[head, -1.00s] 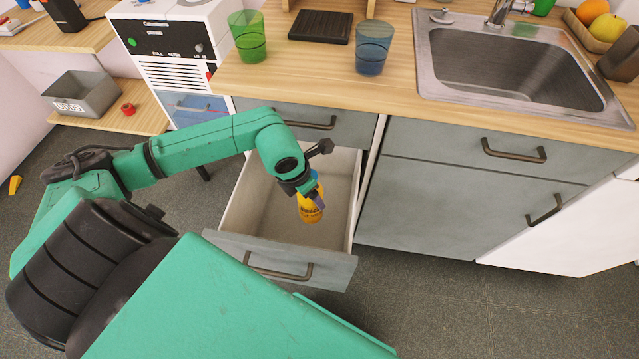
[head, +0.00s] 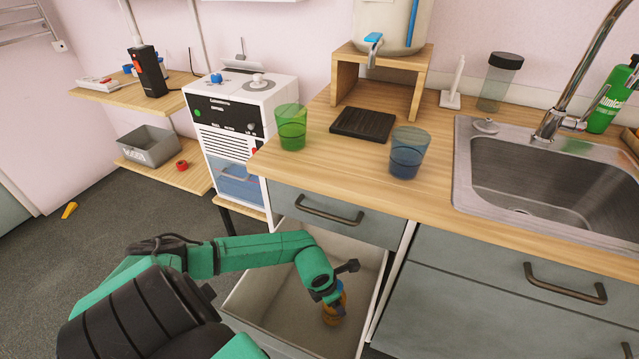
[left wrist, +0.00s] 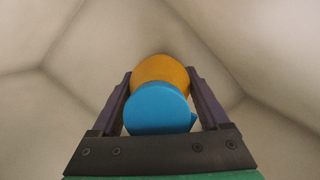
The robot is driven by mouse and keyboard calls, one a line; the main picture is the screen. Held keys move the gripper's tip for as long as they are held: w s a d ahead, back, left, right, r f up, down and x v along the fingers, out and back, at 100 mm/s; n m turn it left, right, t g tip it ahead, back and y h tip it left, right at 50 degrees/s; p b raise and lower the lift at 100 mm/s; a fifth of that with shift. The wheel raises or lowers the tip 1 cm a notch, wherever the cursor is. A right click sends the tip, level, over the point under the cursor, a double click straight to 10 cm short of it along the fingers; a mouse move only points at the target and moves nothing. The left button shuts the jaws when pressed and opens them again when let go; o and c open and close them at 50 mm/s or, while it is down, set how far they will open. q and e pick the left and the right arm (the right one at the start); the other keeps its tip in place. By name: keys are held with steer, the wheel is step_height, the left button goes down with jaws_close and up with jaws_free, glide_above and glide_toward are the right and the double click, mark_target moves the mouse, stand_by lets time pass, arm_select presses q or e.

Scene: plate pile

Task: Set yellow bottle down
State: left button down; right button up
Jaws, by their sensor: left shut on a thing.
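The yellow bottle (head: 334,309) has a blue cap and is inside the open drawer (head: 262,301). My left gripper (head: 333,296) reaches down into the drawer and is shut on the bottle. In the left wrist view the blue cap (left wrist: 157,108) and the yellow-orange body (left wrist: 160,72) sit between the two fingers (left wrist: 160,100), with pale drawer walls around them. I cannot tell whether the bottle's base touches the drawer floor. My right gripper is not in view.
The wooden counter (head: 320,165) above the drawer carries a green cup (head: 291,128), a blue cup (head: 407,153) and a black tray (head: 362,124). The sink (head: 540,185) is at the right. The rest of the visible drawer looks empty.

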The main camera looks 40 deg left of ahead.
arm_select(q)
steer(key=a, duration=0.2)
steer(key=a+f, duration=0.1)
steer(key=a, duration=0.2)
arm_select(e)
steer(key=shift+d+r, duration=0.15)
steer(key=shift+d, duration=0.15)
arm_select(q)
steer(key=shift+s, duration=0.1)
steer(key=shift+f, duration=0.25)
jaws_free()
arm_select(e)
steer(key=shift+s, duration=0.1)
arm_select(q)
steer(key=shift+r, duration=0.15)
